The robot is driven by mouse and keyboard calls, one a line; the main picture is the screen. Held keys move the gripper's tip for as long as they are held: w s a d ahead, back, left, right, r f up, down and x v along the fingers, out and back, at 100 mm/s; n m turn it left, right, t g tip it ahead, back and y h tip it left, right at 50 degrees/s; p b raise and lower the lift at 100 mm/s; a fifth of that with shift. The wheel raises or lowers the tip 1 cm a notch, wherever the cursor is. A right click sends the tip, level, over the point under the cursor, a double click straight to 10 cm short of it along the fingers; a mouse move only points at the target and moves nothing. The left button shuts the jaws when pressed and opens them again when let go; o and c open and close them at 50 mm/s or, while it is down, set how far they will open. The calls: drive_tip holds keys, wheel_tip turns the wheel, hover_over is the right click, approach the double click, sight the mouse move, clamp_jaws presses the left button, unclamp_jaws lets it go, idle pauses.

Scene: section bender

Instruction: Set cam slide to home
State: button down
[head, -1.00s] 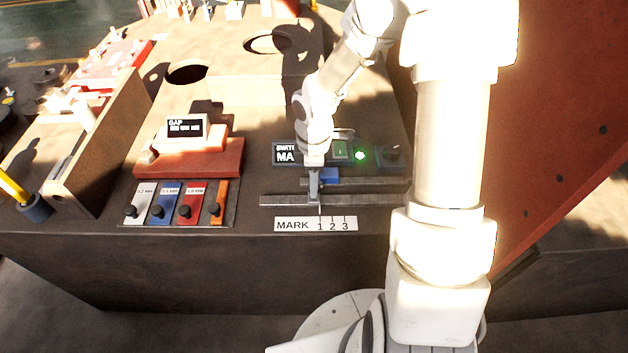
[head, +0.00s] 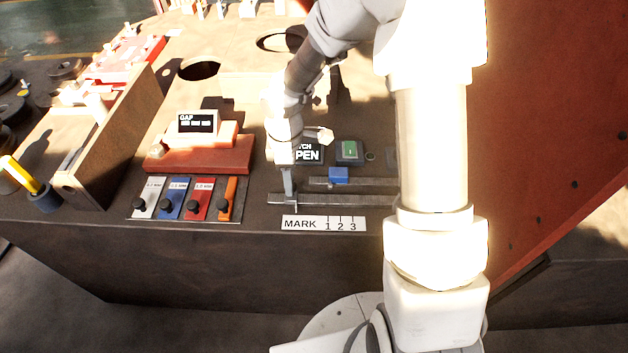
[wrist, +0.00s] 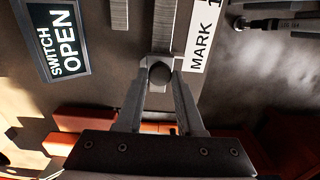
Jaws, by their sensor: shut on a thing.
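The slide sits left of the 1 line on the white MARK scale (head: 323,224). Most of the slide is hidden by my fingers in the head view. The display (wrist: 57,45) reads SWITCH OPEN; my gripper partly covers it in the head view (head: 310,151).
A blue block (head: 338,175) sits by a second, shorter rail behind. A green button box (head: 349,151) and an unlit lamp (head: 371,156) stand beyond it. To the left are the red gap gauge block (head: 200,153) and several coloured tabs with black knobs (head: 205,200).

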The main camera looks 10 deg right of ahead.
sight(272, 198)
drive_tip(key=a, duration=0.2)
drive_tip(key=w+a, duration=0.1)
drive_tip(key=a, duration=0.1)
drive_tip(key=shift+w+a, duration=0.1)
drive_tip(key=shift+a, duration=0.25)
drive_tip(key=c, duration=0.5)
unclamp_jaws()
drive_tip(key=shift+a, duration=0.1)
drive_tip(key=shift+c, duration=0.2)
drive_tip(key=shift+r, duration=0.2)
wheel_tip(272, 198, up, 17)
drive_tip(key=p, duration=0.3)
drive_tip(key=shift+r, duration=0.1)
